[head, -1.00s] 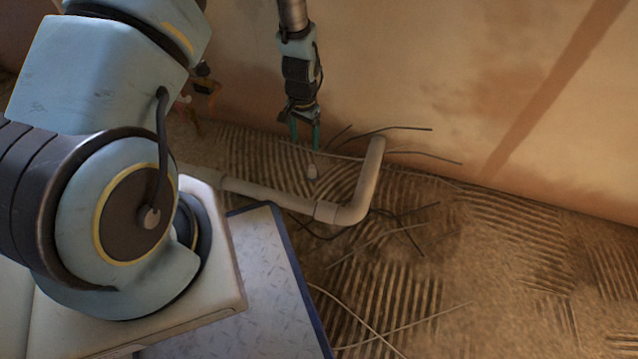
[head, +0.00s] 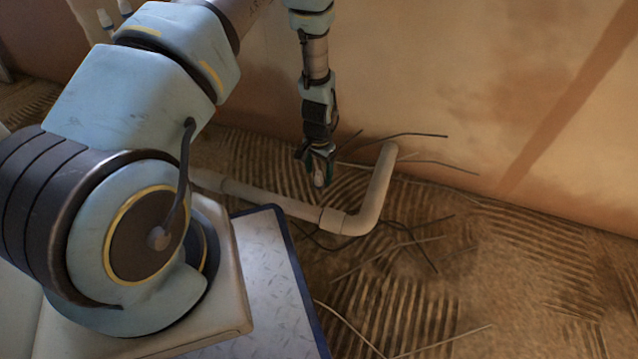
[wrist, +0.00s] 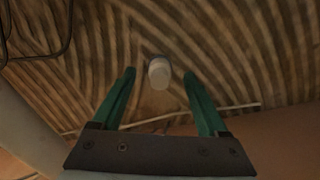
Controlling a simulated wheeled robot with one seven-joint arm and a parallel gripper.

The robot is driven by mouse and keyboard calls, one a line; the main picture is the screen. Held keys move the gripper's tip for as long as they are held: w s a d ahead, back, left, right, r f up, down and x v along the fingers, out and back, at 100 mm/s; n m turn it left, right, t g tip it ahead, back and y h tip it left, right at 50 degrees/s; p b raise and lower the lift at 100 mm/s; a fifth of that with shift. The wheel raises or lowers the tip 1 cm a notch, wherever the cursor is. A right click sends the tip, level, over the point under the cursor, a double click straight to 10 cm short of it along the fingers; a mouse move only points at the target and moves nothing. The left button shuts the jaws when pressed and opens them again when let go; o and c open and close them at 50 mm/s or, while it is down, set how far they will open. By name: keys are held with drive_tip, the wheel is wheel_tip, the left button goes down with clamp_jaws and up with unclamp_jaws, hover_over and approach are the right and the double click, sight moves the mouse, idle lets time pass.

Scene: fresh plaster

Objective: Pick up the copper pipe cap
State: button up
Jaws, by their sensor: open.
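The pipe cap is a small, pale, short cylinder; it looks grey-white rather than copper in this light. In the head view the cap (head: 318,181) shows at the tips of my gripper (head: 319,172), above the ridged floor. In the wrist view the cap (wrist: 159,73) lies midway between the two green fingertips of my gripper (wrist: 159,77), with a gap on each side. My gripper is open and points down. I cannot tell how far the fingertips reach down past the cap. The fingers partly hide it in the head view.
A pale bent pipe (head: 366,205) lies on the floor just right of and in front of my gripper. Thin wires (head: 410,235) lie scattered around it. The plaster wall (head: 480,80) rises close behind. Open ridged floor (head: 530,290) stretches to the right.

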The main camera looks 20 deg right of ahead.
wheel_tip(320, 180, down, 3)
drive_tip(key=shift+r+b, duration=0.2)
drive_tip(key=shift+b, duration=0.3)
drive_tip(key=shift+c, duration=0.3)
clamp_jaws()
